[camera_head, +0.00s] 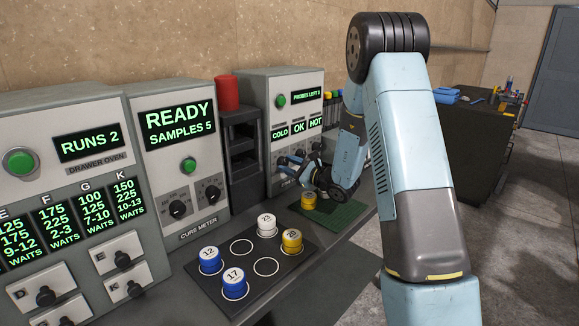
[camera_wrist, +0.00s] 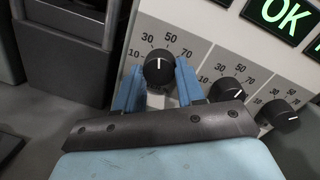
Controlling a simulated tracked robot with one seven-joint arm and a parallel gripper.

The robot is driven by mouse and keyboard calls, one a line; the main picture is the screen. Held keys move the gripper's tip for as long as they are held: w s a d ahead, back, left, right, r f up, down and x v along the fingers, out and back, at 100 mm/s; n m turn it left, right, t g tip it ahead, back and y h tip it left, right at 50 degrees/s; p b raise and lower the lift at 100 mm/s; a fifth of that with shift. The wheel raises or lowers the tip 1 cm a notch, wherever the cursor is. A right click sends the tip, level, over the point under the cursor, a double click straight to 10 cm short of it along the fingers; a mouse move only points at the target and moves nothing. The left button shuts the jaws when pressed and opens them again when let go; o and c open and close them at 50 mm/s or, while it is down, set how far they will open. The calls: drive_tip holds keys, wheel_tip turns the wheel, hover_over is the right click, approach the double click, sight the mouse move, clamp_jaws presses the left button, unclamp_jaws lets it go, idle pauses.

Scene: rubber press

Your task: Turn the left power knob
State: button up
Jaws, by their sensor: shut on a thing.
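The left power knob (camera_wrist: 158,68) is black and round, the leftmost of three on a pale panel. Its white mark points about straight up in the wrist view, between the printed 30 and 50. My gripper (camera_wrist: 158,82) has its blue fingers on either side of this knob and is shut on it. In the head view my gripper (camera_head: 285,163) reaches the lower front of the grey machine (camera_head: 285,93) with COLD, OK and HOT signs, and the knob is mostly hidden there. The middle knob (camera_wrist: 227,90) and right knob (camera_wrist: 278,114) show in the wrist view.
A green mat (camera_head: 345,213) with a yellow sample (camera_head: 309,200) lies below my wrist. A dark tray (camera_head: 205,290) holds blue, white and yellow numbered samples. The cure meter (camera_head: 178,115) and a dark rack (camera_head: 241,150) with a red cylinder (camera_head: 227,93) stand to the left.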

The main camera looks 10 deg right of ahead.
drive_tip(key=shift+s+f+m, duration=0.1)
drive_tip(key=shift+f+m, duration=0.05)
drive_tip(key=shift+m, duration=1.85)
drive_tip(key=shift+t, duration=0.3)
drive_tip(key=o, duration=1)
drive_tip(key=shift+o, duration=0.2)
drive_tip(key=v, duration=1.3)
drive_tip(key=shift+s+d, duration=0.15)
drive_tip(key=shift+d, duration=0.15)
